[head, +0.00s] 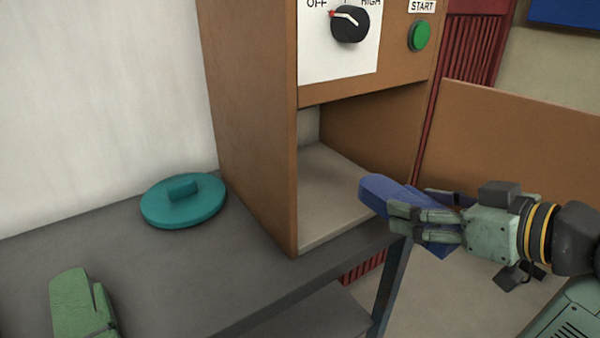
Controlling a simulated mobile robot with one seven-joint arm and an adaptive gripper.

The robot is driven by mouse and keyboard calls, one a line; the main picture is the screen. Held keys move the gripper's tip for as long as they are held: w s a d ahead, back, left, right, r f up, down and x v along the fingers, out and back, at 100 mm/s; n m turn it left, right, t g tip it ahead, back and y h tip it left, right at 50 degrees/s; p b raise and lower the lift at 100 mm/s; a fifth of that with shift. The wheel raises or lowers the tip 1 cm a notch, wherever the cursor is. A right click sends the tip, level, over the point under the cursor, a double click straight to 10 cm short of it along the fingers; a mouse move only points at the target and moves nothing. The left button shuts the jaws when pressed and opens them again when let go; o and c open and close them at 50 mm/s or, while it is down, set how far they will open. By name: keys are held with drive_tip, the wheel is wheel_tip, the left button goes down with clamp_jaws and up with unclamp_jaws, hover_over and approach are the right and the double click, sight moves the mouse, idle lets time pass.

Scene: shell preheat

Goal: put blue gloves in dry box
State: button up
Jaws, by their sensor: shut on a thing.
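The blue gloves (379,189) are held in my gripper (418,208), which is shut on them. They stick out to the left of the fingers, in front of the right part of the dry box opening. The dry box (252,130) is a brown cabinet on the dark table, with an open lower compartment (325,180) that has a pale floor. The compartment floor that shows is bare. The gloves' far side and part of their lower end are hidden by the fingers.
A teal round lid (183,200) and a green glove (80,303) lie on the dark table (160,270) to the left. Above the opening are a black knob (349,24) and a green START button (420,36). A brown panel (520,150) stands behind my arm.

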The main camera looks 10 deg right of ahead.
drive_tip(key=p, duration=0.3)
hover_over(329, 195)
wheel_tip(329, 195, down, 2)
drive_tip(key=shift+s+f, duration=0.15)
wheel_tip(329, 195, down, 3)
drive_tip(key=shift+f+p, duration=0.2)
drive_tip(key=shift+p, duration=0.2)
drive_tip(key=shift+f, duration=0.6)
drive_tip(key=shift+f, duration=0.15)
drive_tip(key=o, duration=1.3)
